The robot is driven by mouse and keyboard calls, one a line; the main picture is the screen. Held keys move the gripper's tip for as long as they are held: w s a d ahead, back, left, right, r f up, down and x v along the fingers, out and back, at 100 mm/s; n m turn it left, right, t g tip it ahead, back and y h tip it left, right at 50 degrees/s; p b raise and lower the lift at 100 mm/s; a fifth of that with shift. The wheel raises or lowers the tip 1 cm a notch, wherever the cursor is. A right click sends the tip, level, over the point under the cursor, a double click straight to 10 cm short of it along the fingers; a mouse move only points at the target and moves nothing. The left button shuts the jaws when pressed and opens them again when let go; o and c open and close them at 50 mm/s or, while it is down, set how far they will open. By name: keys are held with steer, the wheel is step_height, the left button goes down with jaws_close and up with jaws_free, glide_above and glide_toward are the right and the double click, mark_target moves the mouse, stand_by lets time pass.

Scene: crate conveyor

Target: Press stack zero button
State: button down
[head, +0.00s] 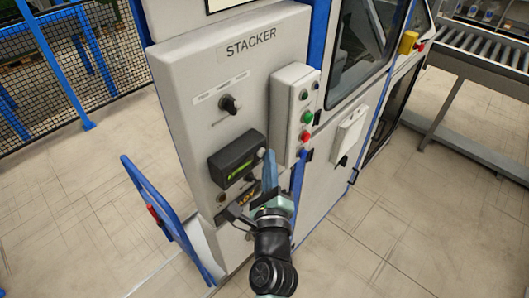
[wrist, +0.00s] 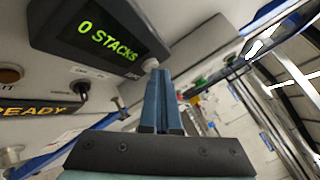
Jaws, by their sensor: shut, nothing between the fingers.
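The stacker's counter box (head: 236,152) is a dark unit on the front of the grey STACKER panel. Its lit green display reads "0 STACKS" in the wrist view (wrist: 107,41). A small whitish round button (wrist: 150,64) sits at the right end of the box. My gripper (head: 269,158) has its blue fingers shut and empty, with the tips at the right end of the box. In the wrist view the fingertips (wrist: 163,75) overlap the button's lower right edge. I cannot tell whether they touch it.
A black selector knob (head: 230,104) is above the box. A raised button box (head: 293,115) with green and red buttons stands to the right. A lit READY sign (wrist: 40,108) and more controls are below. A blue rail (head: 165,215) stands at the left.

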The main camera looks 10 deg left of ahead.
steer(key=shift+s, duration=0.1)
steer(key=shift+s+d+b, duration=0.45)
steer(key=shift+d, duration=0.15)
steer(key=s+d+b, duration=0.1)
steer(key=d, duration=0.1)
steer(key=s+d+b, duration=0.1)
steer(key=s+d, duration=0.1)
steer(key=shift+b, duration=0.3)
stand_by(0.8)
